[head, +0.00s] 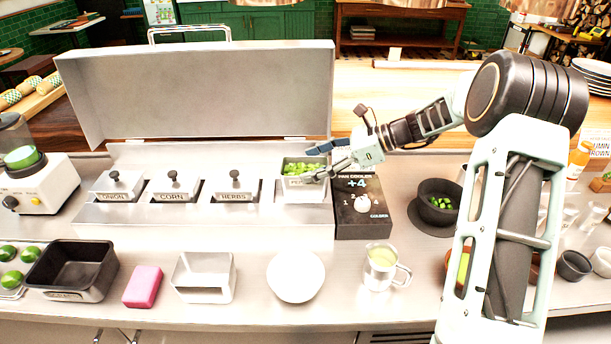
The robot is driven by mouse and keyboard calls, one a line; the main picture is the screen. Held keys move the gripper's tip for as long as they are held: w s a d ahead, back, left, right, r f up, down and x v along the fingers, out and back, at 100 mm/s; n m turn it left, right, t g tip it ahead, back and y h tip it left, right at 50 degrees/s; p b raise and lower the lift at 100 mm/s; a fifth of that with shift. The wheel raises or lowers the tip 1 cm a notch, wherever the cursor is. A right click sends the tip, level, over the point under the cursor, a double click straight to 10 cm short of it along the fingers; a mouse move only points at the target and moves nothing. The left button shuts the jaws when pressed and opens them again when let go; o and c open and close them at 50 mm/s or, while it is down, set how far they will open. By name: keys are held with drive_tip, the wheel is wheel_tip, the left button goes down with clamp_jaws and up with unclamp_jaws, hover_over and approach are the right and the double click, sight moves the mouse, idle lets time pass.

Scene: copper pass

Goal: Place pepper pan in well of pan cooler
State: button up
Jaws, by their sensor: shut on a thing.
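The pan cooler (200,228) is a long pale metal unit with its large lid (200,95) raised at the back. The pepper pan (302,193) is a small metal pan of chopped green pepper, at the cooler's right-end well. Its label sits higher than those of the other pans, and I cannot tell whether its base touches the well, which it hides. My gripper (318,164) reaches in from the right and is shut on the pan's right side. The onion pan (115,194), corn pan (174,194) and herbs pan (234,194) stand in the other wells under knobbed lids.
A dark control box (362,215) reading "+4" adjoins the cooler's right end. In front stand a black pan (72,272), pink sponge (143,287), empty metal pan (204,278), white bowl (296,277) and metal jug (381,268). A dark bowl (438,212) is to the right.

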sight(305, 168)
drive_tip(key=f, duration=0.1)
drive_tip(key=w+a+f, duration=0.1)
drive_tip(key=w+f, duration=0.1)
drive_tip(key=shift+w+a, duration=0.1)
drive_tip(key=shift+a, duration=0.25)
drive_tip(key=shift+f+p, duration=0.45)
drive_tip(key=shift+f, duration=1.15)
drive_tip(key=shift+f, duration=0.25)
drive_tip(key=o, duration=1.8)
drive_tip(key=shift+r, duration=0.2)
drive_tip(key=b+v, duration=0.1)
drive_tip(key=v, duration=1.1)
drive_tip(key=shift+b, duration=0.3)
drive_tip(key=shift+w, duration=0.15)
